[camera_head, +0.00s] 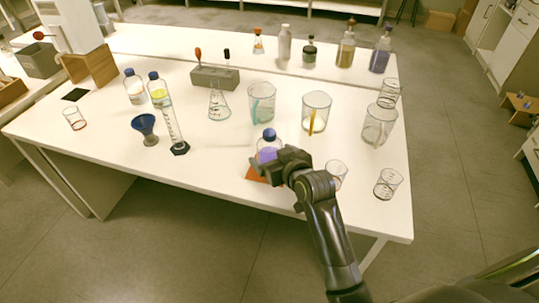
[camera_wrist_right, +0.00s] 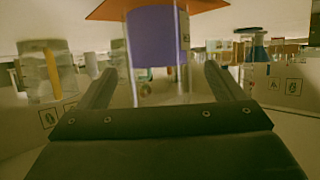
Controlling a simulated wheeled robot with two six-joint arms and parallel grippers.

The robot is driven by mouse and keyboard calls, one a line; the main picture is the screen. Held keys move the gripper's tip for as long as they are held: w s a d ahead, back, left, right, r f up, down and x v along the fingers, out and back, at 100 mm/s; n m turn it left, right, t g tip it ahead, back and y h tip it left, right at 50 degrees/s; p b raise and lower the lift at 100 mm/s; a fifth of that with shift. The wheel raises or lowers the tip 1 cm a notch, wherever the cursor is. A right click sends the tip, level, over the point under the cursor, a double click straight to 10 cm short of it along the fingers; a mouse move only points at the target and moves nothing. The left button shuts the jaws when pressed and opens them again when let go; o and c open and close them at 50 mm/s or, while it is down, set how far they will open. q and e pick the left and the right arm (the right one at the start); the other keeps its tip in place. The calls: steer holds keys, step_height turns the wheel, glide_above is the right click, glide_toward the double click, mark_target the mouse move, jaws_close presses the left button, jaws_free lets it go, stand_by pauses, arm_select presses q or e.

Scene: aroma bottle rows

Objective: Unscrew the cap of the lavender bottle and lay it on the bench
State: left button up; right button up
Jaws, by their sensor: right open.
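A clear bottle with purple liquid (camera_head: 268,153) and a blue cap (camera_head: 269,134) stands upright on an orange mat (camera_head: 254,175) near the bench's front edge. The cap is on the bottle. My right gripper (camera_head: 275,160) is open beside the bottle and hides part of it. The right wrist view is upside down. There the purple liquid (camera_wrist_right: 157,38) shows between the two open fingers of my right gripper (camera_wrist_right: 158,80), with the orange mat at the top. The cap does not show there, and I see no finger contact. My left gripper is not in view.
The white bench (camera_head: 225,160) has bare room left of the mat. Beakers (camera_head: 337,172) and (camera_head: 388,183) stand right of the gripper. Jugs (camera_head: 316,112) and a flask (camera_head: 218,105) stand behind. A tall cylinder (camera_head: 172,128) and blue funnel (camera_head: 145,126) stand left.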

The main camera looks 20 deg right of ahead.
mark_target(269, 132)
steer(key=shift+x, duration=1.4)
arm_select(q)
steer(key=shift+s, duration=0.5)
arm_select(e)
steer(key=shift+f, duration=0.1)
steer(key=c, duration=1.3)
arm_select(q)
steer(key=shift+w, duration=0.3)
arm_select(e)
steer(key=shift+r, duration=0.3)
step_height(269, 132, up, 10)
steer(key=shift+f+p, duration=0.25)
steer(key=shift+p, duration=0.4)
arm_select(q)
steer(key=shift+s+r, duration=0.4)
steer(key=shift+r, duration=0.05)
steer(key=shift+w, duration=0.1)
